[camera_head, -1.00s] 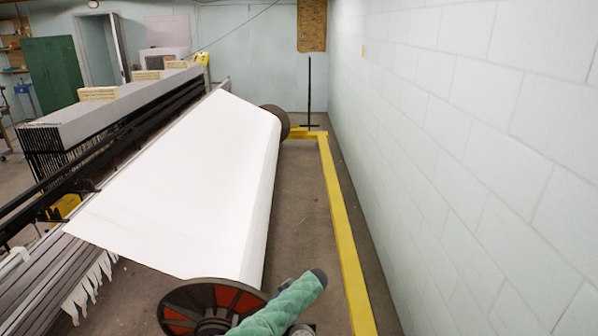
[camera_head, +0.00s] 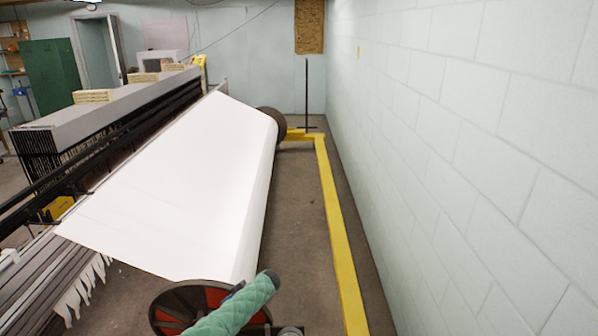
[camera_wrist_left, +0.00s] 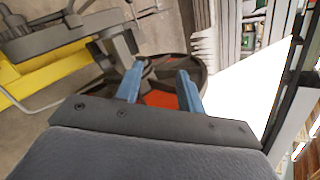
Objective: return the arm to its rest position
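My left gripper (camera_wrist_left: 162,88) shows in the left wrist view with its two blue fingers apart and nothing between them. Behind the fingers is the dark beam flange (camera_wrist_left: 160,68) with red-orange panels; I cannot tell whether they touch it. In the head view a green quilted, padded length (camera_head: 235,308), seemingly part of my arm, crosses in front of the flange (camera_head: 180,307) at bottom centre. It hides much of the flange and most of the gripper. My right gripper is in neither view.
The white warp sheet (camera_head: 190,190) slopes from the loom (camera_head: 100,120) to the beam. A yellow floor rail (camera_head: 338,240) and a pale block wall (camera_head: 470,150) run along the right. Bare floor (camera_head: 295,215) lies between beam and rail. White threads (camera_head: 80,290) hang at lower left.

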